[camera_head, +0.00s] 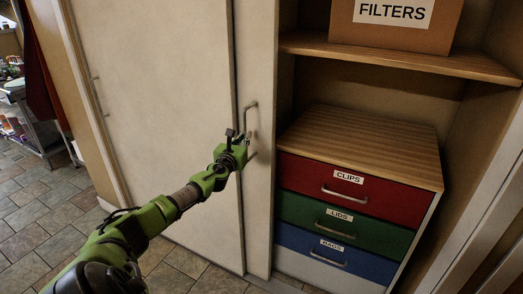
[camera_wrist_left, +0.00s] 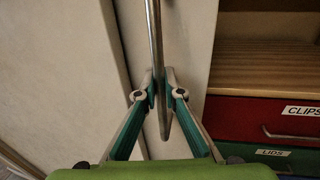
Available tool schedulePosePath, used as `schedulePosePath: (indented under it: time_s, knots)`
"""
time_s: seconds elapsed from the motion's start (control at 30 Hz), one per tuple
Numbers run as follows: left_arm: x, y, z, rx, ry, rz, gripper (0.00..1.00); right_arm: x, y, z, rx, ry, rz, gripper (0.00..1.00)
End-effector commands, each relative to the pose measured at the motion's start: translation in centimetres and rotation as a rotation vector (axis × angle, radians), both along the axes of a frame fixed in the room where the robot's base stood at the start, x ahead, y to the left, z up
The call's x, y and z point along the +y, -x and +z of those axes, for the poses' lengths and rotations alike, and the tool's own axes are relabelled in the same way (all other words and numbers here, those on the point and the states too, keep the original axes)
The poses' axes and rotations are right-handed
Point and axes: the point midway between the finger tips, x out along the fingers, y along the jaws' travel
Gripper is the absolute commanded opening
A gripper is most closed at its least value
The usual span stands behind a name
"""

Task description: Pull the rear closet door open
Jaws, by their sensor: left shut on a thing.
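The rear closet door (camera_head: 258,205) is a pale panel that shows as a narrow upright strip beside the wider front door (camera_head: 160,110). Its metal bar handle (camera_head: 251,112) stands upright near the opening's edge. My left gripper (camera_head: 245,143) is shut on the lower part of this handle. In the left wrist view, the handle (camera_wrist_left: 156,45) runs between the two green-sided fingers of my left gripper (camera_wrist_left: 164,94). The closet is open to the right of the rear door. My right gripper is not in view.
Inside the closet, a drawer unit (camera_head: 370,138) has red, green and blue drawers. A FILTERS box (camera_head: 396,35) sits on the shelf (camera_head: 400,60) above. The front door has its own handle (camera_head: 97,95) at left. A metal cart (camera_head: 35,115) stands far left on the tiled floor.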

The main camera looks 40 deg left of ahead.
Motion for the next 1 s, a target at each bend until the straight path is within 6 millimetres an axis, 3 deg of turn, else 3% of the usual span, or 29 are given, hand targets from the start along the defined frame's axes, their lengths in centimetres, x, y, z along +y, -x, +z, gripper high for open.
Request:
schedulePosePath:
  time_s: [0.03,0.3,0.77,0.87,1.0]
  knots:
    - [1.3,0.4,-0.5,-0.002,-0.003,0.006,0.00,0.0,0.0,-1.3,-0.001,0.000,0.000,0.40]
    - [4.4,1.3,-0.2,-0.001,0.000,0.001,0.00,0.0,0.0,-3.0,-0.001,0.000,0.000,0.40]
    - [5.1,1.5,0.0,0.000,0.000,0.002,0.00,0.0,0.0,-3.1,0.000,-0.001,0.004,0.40]
    - [5.1,1.5,0.1,-0.001,0.000,0.002,0.25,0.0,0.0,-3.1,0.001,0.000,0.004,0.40]
    - [5.0,1.4,0.0,0.001,0.000,-0.001,0.25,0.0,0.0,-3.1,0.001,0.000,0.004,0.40]
